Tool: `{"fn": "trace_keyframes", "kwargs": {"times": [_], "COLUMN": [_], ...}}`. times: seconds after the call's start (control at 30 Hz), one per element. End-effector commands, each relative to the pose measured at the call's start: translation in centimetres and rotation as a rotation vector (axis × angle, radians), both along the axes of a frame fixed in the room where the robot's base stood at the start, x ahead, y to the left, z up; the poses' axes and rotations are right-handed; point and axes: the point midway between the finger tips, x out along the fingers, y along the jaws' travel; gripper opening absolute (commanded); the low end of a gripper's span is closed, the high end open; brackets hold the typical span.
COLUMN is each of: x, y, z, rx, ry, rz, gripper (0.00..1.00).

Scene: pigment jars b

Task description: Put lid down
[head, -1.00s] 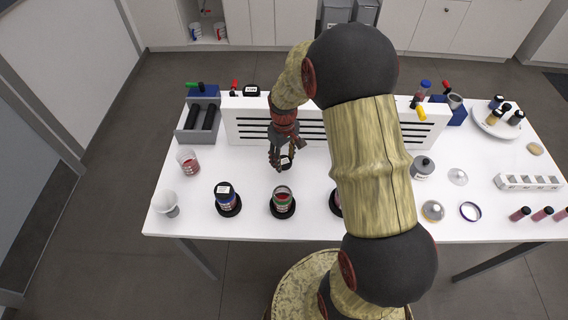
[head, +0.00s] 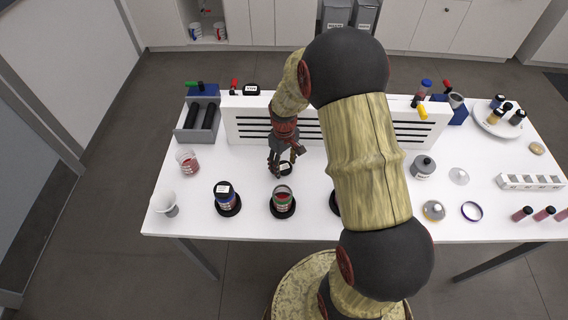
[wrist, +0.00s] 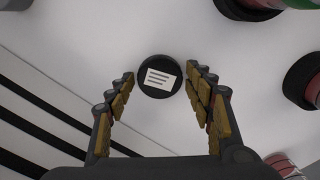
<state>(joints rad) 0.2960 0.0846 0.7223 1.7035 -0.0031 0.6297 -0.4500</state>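A round black lid (wrist: 159,77) with a white label lies label up on the white table, between and just beyond my fingertips in the wrist view. It also shows in the head view (head: 285,169). My gripper (head: 281,165) is open above it, with a visible gap on both sides of the lid. Whether the fingertips touch the table is not clear. An uncapped jar (head: 282,201) with a green band and reddish contents stands on a black round base, nearer the table's front edge.
A lidded blue jar (head: 225,200) stands left of the open jar. A white slotted rack (head: 250,125) stands close behind my gripper. A red-filled cup (head: 187,161) and a white cup (head: 165,202) are at the left. Bare table lies left of the lid.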

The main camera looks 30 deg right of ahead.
Motion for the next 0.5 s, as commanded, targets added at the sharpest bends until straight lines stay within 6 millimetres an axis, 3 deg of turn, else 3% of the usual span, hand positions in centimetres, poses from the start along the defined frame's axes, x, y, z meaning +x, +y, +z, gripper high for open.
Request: {"fn": "trace_keyframes", "kwargs": {"times": [0.5], "x": [0.02], "y": [0.0], "z": [0.86], "rx": [0.0], "ry": [-0.001], "rz": [0.0], "gripper": [0.61]}}
